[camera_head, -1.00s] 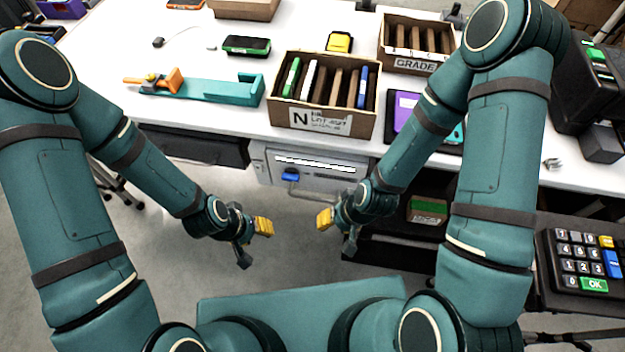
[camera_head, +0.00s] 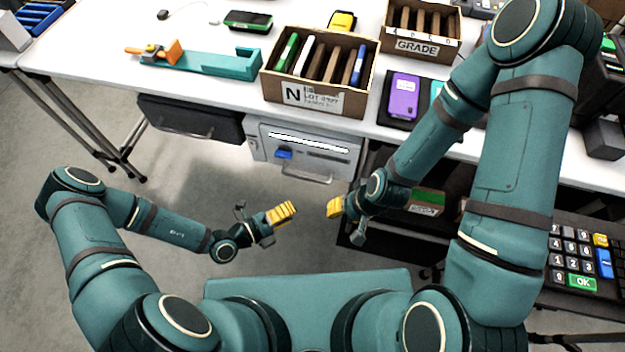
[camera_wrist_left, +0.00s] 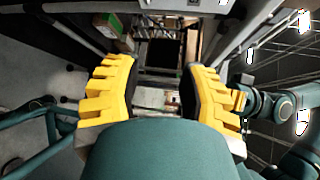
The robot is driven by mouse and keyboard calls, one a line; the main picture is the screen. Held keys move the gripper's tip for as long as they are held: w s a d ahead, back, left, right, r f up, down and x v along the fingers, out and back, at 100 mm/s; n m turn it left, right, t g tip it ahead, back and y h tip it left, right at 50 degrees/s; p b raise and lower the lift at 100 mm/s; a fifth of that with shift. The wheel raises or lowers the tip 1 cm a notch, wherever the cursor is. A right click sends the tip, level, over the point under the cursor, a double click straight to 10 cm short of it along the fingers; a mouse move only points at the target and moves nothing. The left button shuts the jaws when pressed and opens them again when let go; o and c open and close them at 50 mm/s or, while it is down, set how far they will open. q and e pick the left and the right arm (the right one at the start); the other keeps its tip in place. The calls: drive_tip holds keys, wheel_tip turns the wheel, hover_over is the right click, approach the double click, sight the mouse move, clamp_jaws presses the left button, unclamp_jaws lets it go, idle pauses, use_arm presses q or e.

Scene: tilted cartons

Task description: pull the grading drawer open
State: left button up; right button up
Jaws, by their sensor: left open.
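The light grey drawer unit (camera_head: 335,160) sits under the table's front edge, below the carton marked N. It has a white label strip, a blue piece (camera_head: 284,154) and a bar handle (camera_head: 306,177) low on its front, and it looks shut. My left gripper (camera_head: 283,213) is in front of and below the handle, apart from it. Its yellow fingers stand wide apart and empty in the left wrist view (camera_wrist_left: 158,95). My right gripper (camera_head: 335,207) is to the right of the left one, touching nothing I can see; its finger gap is not clear.
A dark drawer (camera_head: 190,118) hangs left of the grey unit. A dark shelf with a green-topped box (camera_head: 427,201) is at the right. Cartons (camera_head: 370,98), a teal tool (camera_head: 215,64) and a purple device (camera_head: 404,96) lie on the white table.

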sight(306, 177)
use_arm(q)
drive_tip(key=w+a+f+n+t+y, duration=0.3)
drive_tip(key=w+n+t, duration=0.1)
drive_tip(key=n, duration=0.2)
drive_tip(key=b+x, duration=0.3)
drive_tip(key=x, duration=1)
drive_tip(key=shift+d, duration=0.1)
use_arm(e)
drive_tip(key=f, duration=0.3)
drive_tip(key=shift+w+d, duration=0.15)
drive_tip(key=shift+d, duration=0.25)
use_arm(q)
clamp_jaws()
